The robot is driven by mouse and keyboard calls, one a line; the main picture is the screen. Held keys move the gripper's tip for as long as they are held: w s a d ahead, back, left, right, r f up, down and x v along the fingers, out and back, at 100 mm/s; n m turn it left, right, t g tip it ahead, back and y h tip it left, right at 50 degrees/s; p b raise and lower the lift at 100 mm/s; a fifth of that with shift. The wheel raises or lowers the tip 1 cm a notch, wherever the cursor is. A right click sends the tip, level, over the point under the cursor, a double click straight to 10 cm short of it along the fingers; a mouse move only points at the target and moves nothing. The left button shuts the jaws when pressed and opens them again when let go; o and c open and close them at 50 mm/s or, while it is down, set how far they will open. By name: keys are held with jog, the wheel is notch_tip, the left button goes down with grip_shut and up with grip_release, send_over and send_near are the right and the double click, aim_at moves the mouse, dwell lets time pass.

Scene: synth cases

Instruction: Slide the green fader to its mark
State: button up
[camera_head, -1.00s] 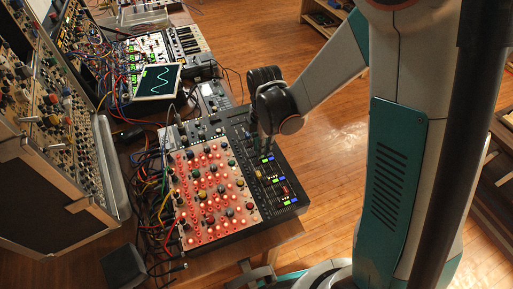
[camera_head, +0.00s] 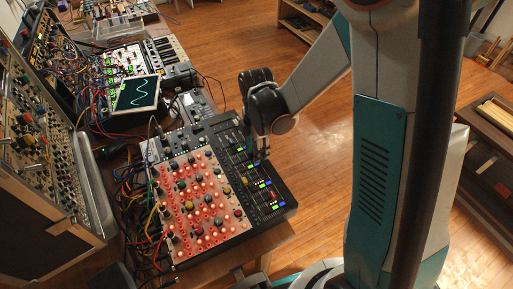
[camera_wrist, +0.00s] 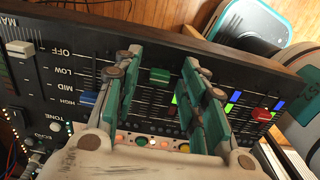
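The green fader (camera_wrist: 160,75) is a small dark green cap on a slot of the black fader panel (camera_wrist: 150,37), seen in the wrist view. My gripper (camera_wrist: 160,61) is open, with one finger on either side of the green cap and visible space between cap and fingers. In the head view my gripper (camera_head: 259,150) hangs over the right-hand fader strip of the mixer (camera_head: 269,207), and the green cap cannot be made out there. The panel has printed labels OFF, LOW, MID and HIGH at left. I cannot tell which mark belongs to the green fader.
A blue fader (camera_wrist: 88,98) lies left of my fingers and a red fader (camera_wrist: 262,114) right of them. A white fader (camera_wrist: 20,47) is farther left. Lit knobs (camera_head: 195,200) and cables (camera_head: 130,190) crowd the mixer's left side. Wooden floor (camera_head: 320,150) lies open to the right.

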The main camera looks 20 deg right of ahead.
notch_tip(320, 180, up, 12)
dwell(0.6)
jog(key=s+d+r+m+t, duration=0.2)
jog(key=s+r+m+t, duration=0.1)
jog(key=s+m, duration=0.4)
jog(key=s+d+r+m+t, duration=0.2)
jog(key=s+r+m+t, duration=0.2)
jog(key=m, duration=0.9)
jog(key=s+r, duration=0.2)
jog(key=s, duration=0.1)
jog(key=shift+s+d, duration=0.25)
jog(key=shift+d, duration=0.15)
dwell(4.2)
